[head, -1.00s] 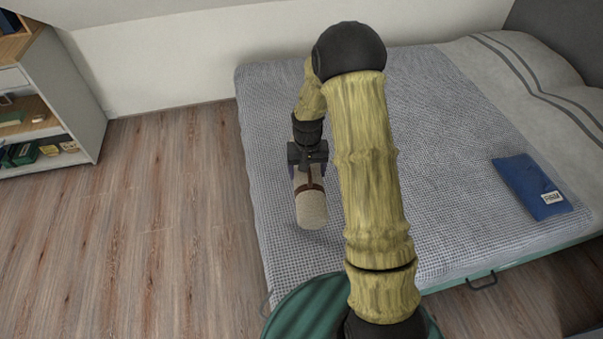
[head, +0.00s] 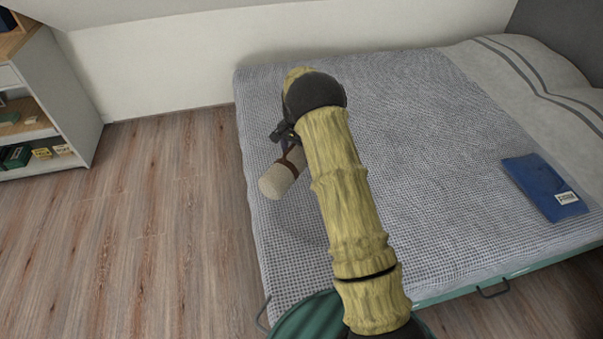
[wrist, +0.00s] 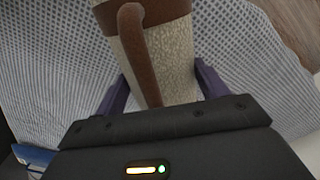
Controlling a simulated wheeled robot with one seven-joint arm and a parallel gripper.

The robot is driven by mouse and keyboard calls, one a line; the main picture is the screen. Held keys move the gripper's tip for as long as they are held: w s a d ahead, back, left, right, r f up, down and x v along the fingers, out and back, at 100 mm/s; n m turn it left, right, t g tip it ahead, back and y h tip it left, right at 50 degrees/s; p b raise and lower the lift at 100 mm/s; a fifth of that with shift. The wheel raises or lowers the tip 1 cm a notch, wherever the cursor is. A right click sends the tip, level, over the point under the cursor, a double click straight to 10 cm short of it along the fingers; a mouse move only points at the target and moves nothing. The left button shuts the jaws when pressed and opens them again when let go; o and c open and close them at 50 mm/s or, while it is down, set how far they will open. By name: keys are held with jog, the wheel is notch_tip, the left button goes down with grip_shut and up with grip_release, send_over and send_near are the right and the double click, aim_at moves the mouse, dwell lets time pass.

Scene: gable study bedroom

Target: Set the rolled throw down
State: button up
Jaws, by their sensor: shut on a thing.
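The rolled throw (head: 278,181) is a cream-coloured roll with a brown strap and handle. In the head view it is near the left side of the bed (head: 400,110), tilted, with a shadow on the cover beside it. My gripper (head: 284,135) is at its far end, partly hidden behind my arm. In the wrist view the throw (wrist: 165,65) lies between the two purple fingers of my gripper (wrist: 158,88), which are shut on it. Whether the throw touches the bed cover cannot be told.
A blue folder-like item (head: 543,187) lies on the right of the bed, near the pillow (head: 520,65). A white shelf (head: 60,95) stands at the far left. The wooden floor (head: 150,220) left of the bed is clear.

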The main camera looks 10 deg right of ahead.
jog(key=shift+f+b, duration=0.75)
jog(key=shift+f, duration=1.65)
notch_tip(320, 180, down, 5)
jog(key=shift+f+b, duration=0.1)
jog(key=shift+b, duration=0.75)
jog(key=o, duration=1.5)
jog(key=shift+c, duration=0.2)
notch_tip(320, 180, up, 12)
jog(key=p, duration=0.3)
jog(key=shift+f, duration=0.2)
jog(key=shift+r, duration=0.3)
